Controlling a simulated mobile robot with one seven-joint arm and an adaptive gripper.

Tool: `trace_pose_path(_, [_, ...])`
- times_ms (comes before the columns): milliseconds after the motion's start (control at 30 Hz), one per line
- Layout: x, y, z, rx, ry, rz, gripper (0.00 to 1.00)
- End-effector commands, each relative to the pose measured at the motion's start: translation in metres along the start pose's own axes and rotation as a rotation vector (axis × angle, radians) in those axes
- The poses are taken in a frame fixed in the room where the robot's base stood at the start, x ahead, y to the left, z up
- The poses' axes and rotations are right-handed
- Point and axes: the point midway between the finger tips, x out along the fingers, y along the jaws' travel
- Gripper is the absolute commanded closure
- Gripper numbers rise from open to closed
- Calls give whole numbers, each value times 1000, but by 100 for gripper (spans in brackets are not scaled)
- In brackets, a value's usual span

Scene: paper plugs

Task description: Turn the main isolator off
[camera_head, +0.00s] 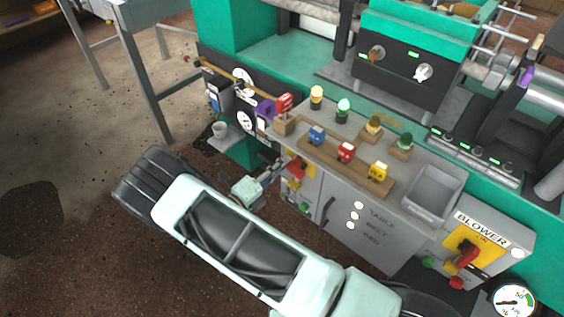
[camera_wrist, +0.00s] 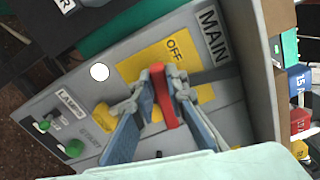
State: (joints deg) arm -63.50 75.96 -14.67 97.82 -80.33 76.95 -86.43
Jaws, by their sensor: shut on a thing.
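The main isolator is a grey box with a MAIN label (camera_wrist: 211,32) and a yellow plate (camera_wrist: 140,66) marked OFF. Its red handle (camera_wrist: 164,98) stands between my fingers in the wrist view, its upper end just below and left of the OFF word. My gripper (camera_wrist: 160,86) is shut on this handle, one finger on each side. In the head view my gripper (camera_head: 284,168) reaches the yellow-plated main isolator (camera_head: 297,168) at the left end of the grey panel, and my arm hides part of it. Any lettering opposite OFF is hidden by my fingers.
Green buttons (camera_wrist: 74,148) and a yellow knob (camera_wrist: 103,114) sit beside the isolator. A wooden rack with coloured blocks (camera_head: 346,151) and a grey tray (camera_head: 433,192) are on the ledge above. A similar BLOWER isolator (camera_head: 465,259) is at right.

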Motion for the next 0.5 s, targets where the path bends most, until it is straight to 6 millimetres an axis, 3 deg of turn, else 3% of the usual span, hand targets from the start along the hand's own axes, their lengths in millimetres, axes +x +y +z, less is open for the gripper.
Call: trace_pose_path(500, [-1, 7, -2, -219, 0, 2, 100])
